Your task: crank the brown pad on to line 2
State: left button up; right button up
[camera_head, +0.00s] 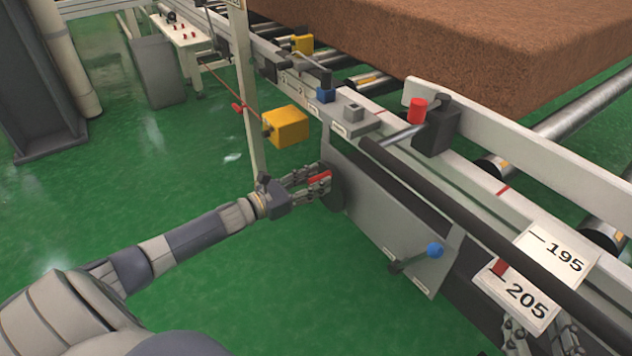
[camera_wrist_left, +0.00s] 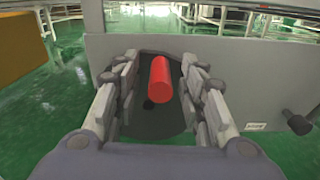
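The brown pad (camera_head: 480,40) lies on rollers at the upper right of the head view. The crank, a dark disc (camera_head: 332,190) with a red handle (camera_head: 319,180), is on the side of the grey panel (camera_head: 385,210). In the left wrist view the red handle (camera_wrist_left: 161,78) stands between the fingers of my left gripper (camera_wrist_left: 163,85), with gaps on both sides. My left gripper (camera_head: 310,183) is open around the handle. Part of my right gripper (camera_head: 540,340) shows at the bottom right edge, mostly hidden below the rail.
Plates marked 195 (camera_head: 555,250) and 205 (camera_head: 522,297) sit on the rail. A blue-knobbed lever (camera_head: 433,250) is on the panel. A yellow box (camera_head: 287,127) hangs by a post (camera_head: 247,95) behind my left gripper. Green floor (camera_head: 150,190) is free at left.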

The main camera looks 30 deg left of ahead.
pick_arm(q)
jog(key=shift+w+d, duration=0.1)
jog(key=shift+w, duration=0.15)
pick_arm(e)
jog(key=shift+w+r, duration=0.1)
jog(key=shift+r, duration=0.2)
pick_arm(q)
jog(key=shift+c, duration=0.3)
grip_shut()
jog(key=shift+d+m, duration=0.2)
jog(key=shift+m, duration=0.1)
pick_arm(e)
jog(key=shift+r+t, duration=0.2)
jog(key=shift+t, duration=0.1)
